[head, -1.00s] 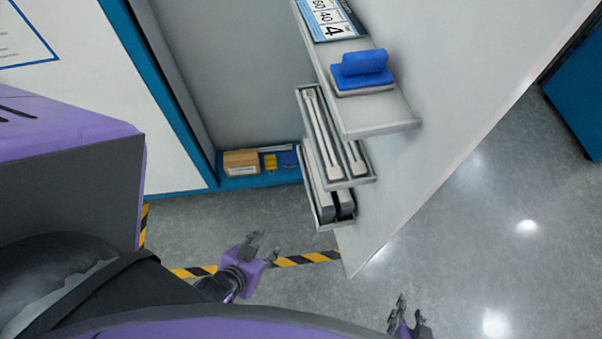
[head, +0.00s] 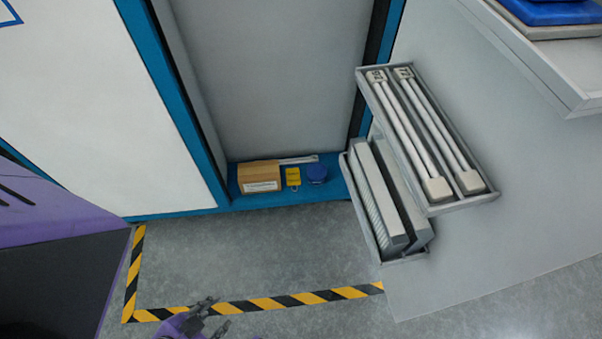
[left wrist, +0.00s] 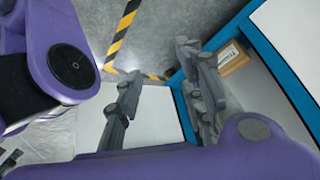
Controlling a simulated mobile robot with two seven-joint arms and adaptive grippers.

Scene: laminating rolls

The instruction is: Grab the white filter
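A pale, ribbed block, which looks like the white filter (head: 378,200), stands in the lower door tray (head: 405,258). A greyer block (head: 402,190) stands beside it on the right, partly hidden under the upper tray. My left gripper (head: 213,325) is at the bottom edge of the head view, below and left of that tray and well apart from it. In the left wrist view its two fingers (left wrist: 160,95) are spread with nothing between them. The filter is not visible in the left wrist view. My right gripper is out of view.
The upper door tray (head: 482,203) holds two long white tubes (head: 412,130). A cardboard box (head: 260,177), a yellow item (head: 293,177) and a blue round item (head: 316,174) sit on the cabinet floor. Striped tape (head: 265,304) marks clear floor before the open cabinet.

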